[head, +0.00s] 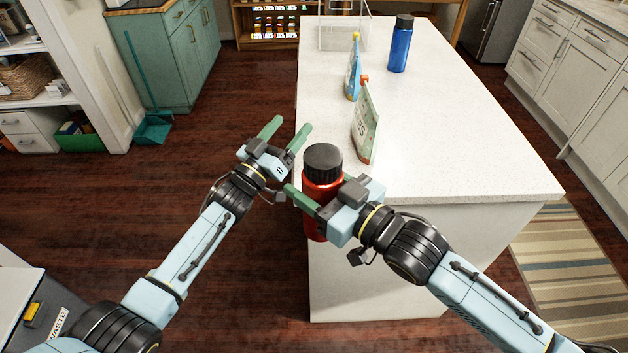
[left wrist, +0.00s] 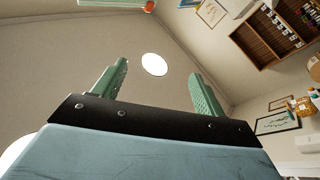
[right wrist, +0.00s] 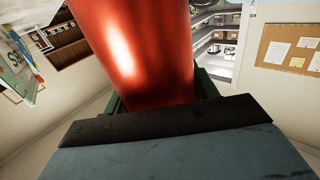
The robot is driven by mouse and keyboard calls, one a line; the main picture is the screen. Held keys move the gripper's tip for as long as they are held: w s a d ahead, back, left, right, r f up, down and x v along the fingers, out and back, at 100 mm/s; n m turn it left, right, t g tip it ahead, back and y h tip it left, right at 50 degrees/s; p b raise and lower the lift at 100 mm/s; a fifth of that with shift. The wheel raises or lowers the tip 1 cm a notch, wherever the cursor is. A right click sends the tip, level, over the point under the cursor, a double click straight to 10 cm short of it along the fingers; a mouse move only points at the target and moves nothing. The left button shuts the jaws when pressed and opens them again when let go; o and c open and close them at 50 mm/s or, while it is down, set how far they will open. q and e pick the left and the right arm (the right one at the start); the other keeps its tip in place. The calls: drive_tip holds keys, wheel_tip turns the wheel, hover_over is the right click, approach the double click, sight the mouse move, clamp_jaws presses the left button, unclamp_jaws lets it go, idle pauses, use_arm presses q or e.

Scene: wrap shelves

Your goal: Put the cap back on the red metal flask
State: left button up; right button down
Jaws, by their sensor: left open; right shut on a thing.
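The red metal flask (head: 322,183) is upright at the near left edge of the white island, held in my right gripper (head: 318,194). Its red body fills the middle of the right wrist view (right wrist: 140,50), between the fingers. The black cap (head: 323,161) sits straight on top of the flask; I cannot tell whether it is tight. My left gripper (head: 285,133) is open and empty, up and to the left of the cap, apart from it. The left wrist view shows its two green fingers (left wrist: 155,85) spread with nothing between them.
The white island top (head: 450,150) is mostly clear. A green-grey pouch (head: 365,130) with an orange cap stands near the flask, and a blue pouch (head: 352,75) behind it. A blue bottle (head: 400,48) and a clear rack (head: 343,33) stand farther back.

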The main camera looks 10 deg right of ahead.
use_arm(q)
drive_tip(key=s+d+r+m+g+h, duration=0.3)
drive_tip(key=d+r+m+g+h, duration=0.15)
drive_tip(key=r, duration=0.25)
drive_tip(key=s+d+r+m+g+h, duration=0.2)
drive_tip(key=d+r+m+g+h, duration=0.1)
drive_tip(key=d+r+m+g, duration=0.3)
drive_tip(key=s+d+r+m+g+y, duration=0.3)
drive_tip(key=s+r+m+g+y, duration=0.15)
drive_tip(key=s+m+g, duration=0.3)
drive_tip(key=s+d+r+m+g+y, duration=0.3)
drive_tip(key=s+m+g+y, duration=0.25)
drive_tip(key=s, duration=0.35)
drive_tip(key=a+t+y, duration=0.2)
drive_tip(key=a+y, duration=0.2)
drive_tip(key=w+a+f+t+y, duration=0.1)
drive_tip(key=a+t+y, duration=0.2)
drive_tip(key=a+y, duration=0.1)
drive_tip(key=w+a+f+n+t+y, duration=0.1)
drive_tip(key=a+t+y, duration=0.1)
drive_tip(key=a+y, duration=0.2)
drive_tip(key=shift+w+f+t+y, duration=0.2)
drive_tip(key=shift+f+t+y, duration=0.05)
drive_tip(key=shift+t, duration=0.1)
